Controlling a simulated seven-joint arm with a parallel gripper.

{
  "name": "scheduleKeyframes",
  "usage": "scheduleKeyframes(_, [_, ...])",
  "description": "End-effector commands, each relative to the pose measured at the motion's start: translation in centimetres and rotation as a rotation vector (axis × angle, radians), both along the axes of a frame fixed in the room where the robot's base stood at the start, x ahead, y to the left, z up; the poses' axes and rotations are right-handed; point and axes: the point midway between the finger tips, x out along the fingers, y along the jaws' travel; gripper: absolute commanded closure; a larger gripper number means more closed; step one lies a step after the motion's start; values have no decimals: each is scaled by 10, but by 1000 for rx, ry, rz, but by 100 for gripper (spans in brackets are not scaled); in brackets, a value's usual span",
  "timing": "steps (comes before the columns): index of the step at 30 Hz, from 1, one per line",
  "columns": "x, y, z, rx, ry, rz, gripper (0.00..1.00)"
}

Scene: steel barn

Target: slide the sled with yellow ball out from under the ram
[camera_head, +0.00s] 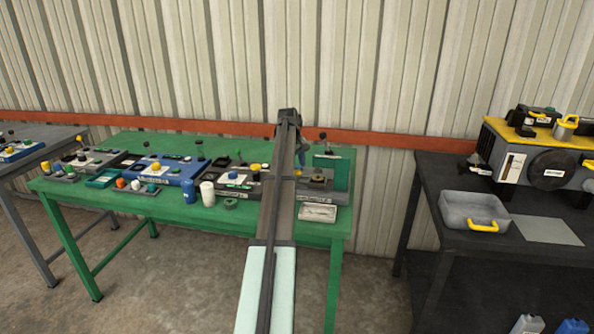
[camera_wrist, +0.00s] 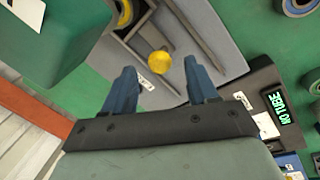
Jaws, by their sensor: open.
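In the wrist view, the yellow ball (camera_wrist: 158,63) shows between the two blue fingers of my gripper (camera_wrist: 159,67), with a visible gap on each side. My gripper is open. The ball stands on a grey sled part (camera_wrist: 166,42) edged by dark rails on a grey base (camera_wrist: 215,28). I cannot tell how far above the ball the fingertips are. In the head view, my arm reaches over the grey station (camera_head: 318,184) at the right end of the table and hides part of it. I cannot clearly make out the ram in either view.
The green table (camera_head: 165,208) carries several control boxes, a blue can (camera_head: 188,190) and a white cup (camera_head: 208,194) left of my arm. A green panel (camera_head: 334,171) stands close beside the station. A pale tray (camera_head: 318,212) lies in front. A black table (camera_head: 450,245) stands at right.

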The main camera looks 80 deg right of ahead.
Motion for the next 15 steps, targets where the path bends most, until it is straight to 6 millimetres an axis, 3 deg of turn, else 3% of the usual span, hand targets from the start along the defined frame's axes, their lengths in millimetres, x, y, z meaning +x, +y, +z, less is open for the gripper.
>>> scheduleKeyframes(6, [-2, -3, -21, 0, 0, 0, 42])
scheduleKeyframes(15, [-3, -4, -26, -1, 0, 0, 42])
